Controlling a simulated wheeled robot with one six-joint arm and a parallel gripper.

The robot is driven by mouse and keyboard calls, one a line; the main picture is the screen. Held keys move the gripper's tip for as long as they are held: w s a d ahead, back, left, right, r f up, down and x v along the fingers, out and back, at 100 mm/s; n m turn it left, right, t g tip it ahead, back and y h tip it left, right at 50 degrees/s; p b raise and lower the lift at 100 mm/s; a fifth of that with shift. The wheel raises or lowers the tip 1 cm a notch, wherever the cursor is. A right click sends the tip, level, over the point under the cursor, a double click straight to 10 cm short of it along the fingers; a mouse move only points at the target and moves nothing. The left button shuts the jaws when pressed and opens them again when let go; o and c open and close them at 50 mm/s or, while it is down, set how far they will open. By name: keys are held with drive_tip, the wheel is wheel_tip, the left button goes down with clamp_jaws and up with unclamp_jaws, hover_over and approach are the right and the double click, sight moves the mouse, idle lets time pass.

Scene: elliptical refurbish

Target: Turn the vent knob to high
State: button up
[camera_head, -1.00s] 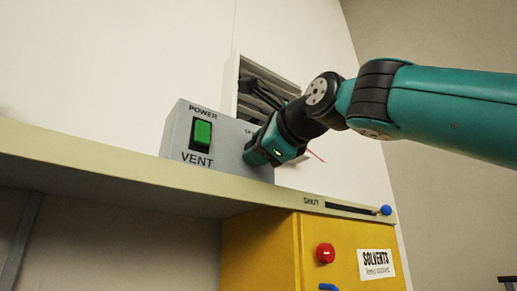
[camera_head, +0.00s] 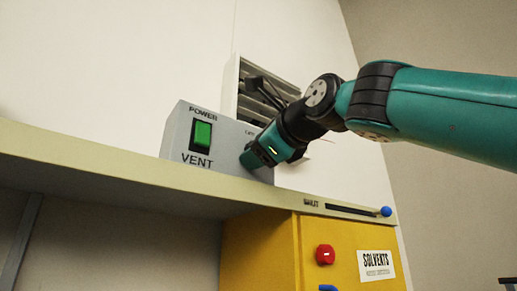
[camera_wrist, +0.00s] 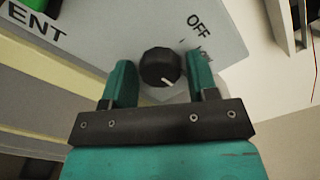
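The grey vent box (camera_head: 225,142) stands on the shelf, with a green power switch (camera_head: 201,134) on its front. Its round black knob (camera_wrist: 160,67) shows in the wrist view, with a white pointer mark toward the lower right of the picture. An OFF label is at the upper right of the knob; another label beside it is partly hidden by a finger. My gripper (camera_wrist: 161,80) has one finger on each side of the knob, with narrow gaps visible. In the head view my gripper (camera_head: 252,160) covers the knob at the box's right end.
A louvred wall vent (camera_head: 262,95) is behind my wrist. The cream shelf (camera_head: 110,170) runs under the box, with a blue-ended slider (camera_head: 385,211) on its edge. A yellow solvents cabinet (camera_head: 262,250) with a red button (camera_head: 325,254) is below.

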drive_tip(key=shift+o, duration=0.6)
drive_tip(key=shift+s, duration=0.1)
drive_tip(key=b+v, duration=0.6)
drive_tip(key=v, duration=1.1)
drive_tip(key=shift+d, duration=0.15)
